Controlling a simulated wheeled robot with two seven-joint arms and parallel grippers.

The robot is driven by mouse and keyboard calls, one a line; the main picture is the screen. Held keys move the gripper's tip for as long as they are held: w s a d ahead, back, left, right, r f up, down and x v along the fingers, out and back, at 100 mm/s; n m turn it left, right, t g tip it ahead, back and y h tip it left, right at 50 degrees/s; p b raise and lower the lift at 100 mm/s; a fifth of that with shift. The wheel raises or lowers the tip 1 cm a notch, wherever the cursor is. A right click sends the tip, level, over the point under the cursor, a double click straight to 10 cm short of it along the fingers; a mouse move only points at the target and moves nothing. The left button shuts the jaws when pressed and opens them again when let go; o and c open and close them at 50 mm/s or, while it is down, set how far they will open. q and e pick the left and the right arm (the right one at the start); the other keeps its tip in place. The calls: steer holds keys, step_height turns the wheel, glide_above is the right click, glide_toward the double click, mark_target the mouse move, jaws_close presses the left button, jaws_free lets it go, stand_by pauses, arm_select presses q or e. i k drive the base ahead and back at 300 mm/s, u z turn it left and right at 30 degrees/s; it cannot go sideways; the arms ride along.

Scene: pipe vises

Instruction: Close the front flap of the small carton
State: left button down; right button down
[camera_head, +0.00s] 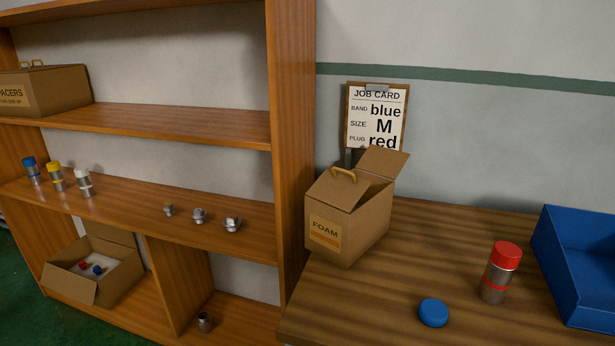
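A brown carton labelled FOAM (345,232) stands on the table at its left end. A flap with a yellow handle (343,176) slopes over its top, and another flap (384,161) stands raised at the back right. A second brown carton (122,287) sits open in the lower left shelf bay, with a front flap (68,284) tilted outward and a back flap raised. Small red and blue pieces (91,268) lie inside on a pale surface. I cannot tell which carton is the small one. Neither gripper shows.
A closed SPACERS carton (45,90) is on the upper shelf. The middle shelf (130,205) holds capped cylinders and metal fittings. On the table (400,265) are a red-capped cylinder (499,272), a blue disc (433,312) and a blue bin (580,285). A job card (376,117) stands behind.

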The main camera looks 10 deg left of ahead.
mark_target(340, 188)
steer(key=u, duration=1.95)
steer(key=i, duration=1.65)
